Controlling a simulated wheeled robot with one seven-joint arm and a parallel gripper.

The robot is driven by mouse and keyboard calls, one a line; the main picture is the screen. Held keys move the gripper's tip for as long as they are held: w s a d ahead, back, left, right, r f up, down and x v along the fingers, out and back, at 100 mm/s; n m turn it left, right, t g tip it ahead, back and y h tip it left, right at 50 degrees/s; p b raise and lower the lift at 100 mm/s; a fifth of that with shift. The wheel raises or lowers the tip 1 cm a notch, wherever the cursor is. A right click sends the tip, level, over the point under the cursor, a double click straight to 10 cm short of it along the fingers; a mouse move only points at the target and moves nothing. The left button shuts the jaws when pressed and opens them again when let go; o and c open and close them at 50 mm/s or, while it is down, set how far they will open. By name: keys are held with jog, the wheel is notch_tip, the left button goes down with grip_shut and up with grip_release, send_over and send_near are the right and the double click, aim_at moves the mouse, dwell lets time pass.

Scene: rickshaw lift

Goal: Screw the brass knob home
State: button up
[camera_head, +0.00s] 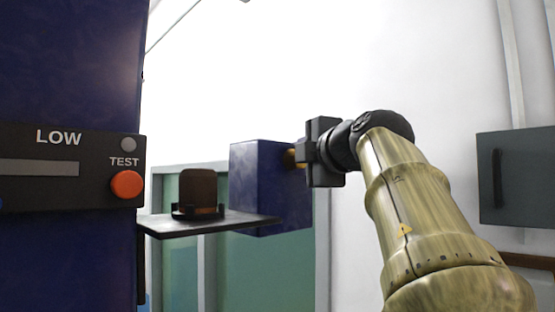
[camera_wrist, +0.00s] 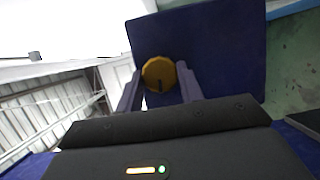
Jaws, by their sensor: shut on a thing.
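The brass knob (camera_wrist: 158,73) sits against the face of a dark blue box (camera_head: 270,185), which also fills the upper middle of the wrist view (camera_wrist: 215,45). Whether a gap remains behind the knob is hidden.
A thin dark shelf (camera_head: 165,228) juts out left of the box and bears a brown block in a black holder (camera_head: 198,192). A blue column with a LOW panel and orange TEST button (camera_head: 127,185) stands at left. A grey wall cabinet (camera_head: 520,175) hangs at right.

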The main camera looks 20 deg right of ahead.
jog(key=m+g, duration=0.1)
jog(key=m, duration=0.2)
jog(key=shift+d+m+y, duration=0.1)
jog(key=shift+m+y, duration=0.2)
dwell(0.3)
jog(key=o, duration=1)
jog(key=shift+r, duration=0.1)
jog(key=s+r+b, duration=0.1)
jog(key=s+r, duration=0.1)
jog(key=s, duration=1.5)
jog(key=shift+r+b, duration=0.3)
jog(key=shift+r, duration=0.05)
